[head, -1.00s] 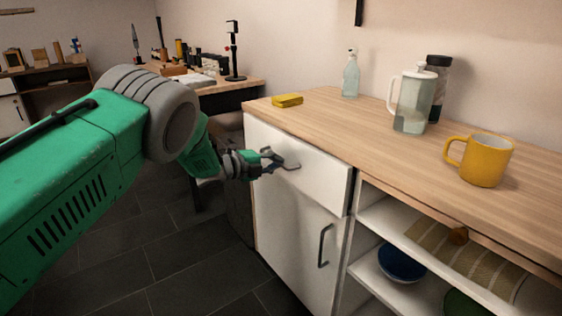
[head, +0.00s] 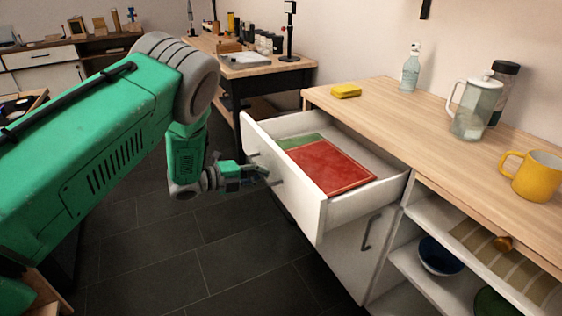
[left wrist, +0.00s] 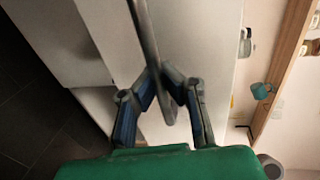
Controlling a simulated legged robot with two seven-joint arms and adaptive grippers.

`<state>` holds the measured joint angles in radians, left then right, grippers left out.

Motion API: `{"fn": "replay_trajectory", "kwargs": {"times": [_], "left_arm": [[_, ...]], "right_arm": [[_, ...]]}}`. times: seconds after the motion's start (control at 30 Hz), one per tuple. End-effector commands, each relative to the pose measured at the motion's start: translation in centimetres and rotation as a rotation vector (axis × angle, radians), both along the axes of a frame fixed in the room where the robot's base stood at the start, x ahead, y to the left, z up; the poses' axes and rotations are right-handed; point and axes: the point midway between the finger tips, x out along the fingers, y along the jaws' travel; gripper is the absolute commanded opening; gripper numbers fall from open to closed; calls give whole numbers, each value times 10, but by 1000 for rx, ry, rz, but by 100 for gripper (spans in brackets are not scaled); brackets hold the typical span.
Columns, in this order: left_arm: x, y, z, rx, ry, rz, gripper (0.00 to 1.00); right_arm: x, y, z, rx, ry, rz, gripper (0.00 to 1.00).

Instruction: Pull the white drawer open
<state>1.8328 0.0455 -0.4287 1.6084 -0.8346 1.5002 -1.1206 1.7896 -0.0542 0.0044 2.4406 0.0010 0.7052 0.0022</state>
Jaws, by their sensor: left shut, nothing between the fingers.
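The white drawer (head: 302,205) stands well out of the cabinet. Inside it lie a red flat item (head: 335,168) and a green one (head: 300,141). My left gripper (head: 262,176) is at the drawer's front, at its grey handle (head: 277,183). In the left wrist view, the fingers of my left gripper (left wrist: 167,85) are closed together with nothing gripped, and the dark handle bar (left wrist: 146,30) runs right by their tips. Whether they touch or hook the bar is hard to tell. My right gripper is not in view.
The wooden counter (head: 400,125) holds a yellow sponge (head: 346,90), a spray bottle (head: 411,68), a pitcher (head: 477,108) and a yellow mug (head: 537,176). A cabinet door with a handle (head: 372,230) is below the drawer. Dark floor (head: 225,250) lies clear in front.

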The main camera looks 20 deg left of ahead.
Motion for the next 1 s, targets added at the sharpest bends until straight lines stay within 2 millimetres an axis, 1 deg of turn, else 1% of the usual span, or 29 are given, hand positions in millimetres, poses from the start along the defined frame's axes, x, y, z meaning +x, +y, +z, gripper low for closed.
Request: {"fn": "replay_trajectory", "kwargs": {"times": [0.03, 0.1, 0.23, 0.27, 0.3, 0.33, 0.63, 0.73, 0.87, 1.0], "left_arm": [[-7, 3, -1, 0, 8, -1, 0], [-12, 8, -2, 0, 8, -2, 0], [-19, 13, -3, 1, 8, 0, 0], [-18, 13, -3, 2, 6, -1, 9], [-17, 12, -3, 3, 7, -1, 23], [-17, 12, -3, 2, 6, -1, 30], [-17, 13, -1, 1, 2, 0, 30], [-21, 17, 0, 1, 1, 1, 30], [-36, 29, 4, 1, 2, 2, 30], [-60, 47, 10, 0, 4, 3, 30]], "right_arm": [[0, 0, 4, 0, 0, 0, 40], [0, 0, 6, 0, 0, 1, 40], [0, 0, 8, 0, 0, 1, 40], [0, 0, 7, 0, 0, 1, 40], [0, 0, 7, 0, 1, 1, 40], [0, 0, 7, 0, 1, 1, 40], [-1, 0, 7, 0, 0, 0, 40], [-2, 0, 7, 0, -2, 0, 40], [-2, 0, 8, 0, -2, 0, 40], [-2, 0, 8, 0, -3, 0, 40]]}}
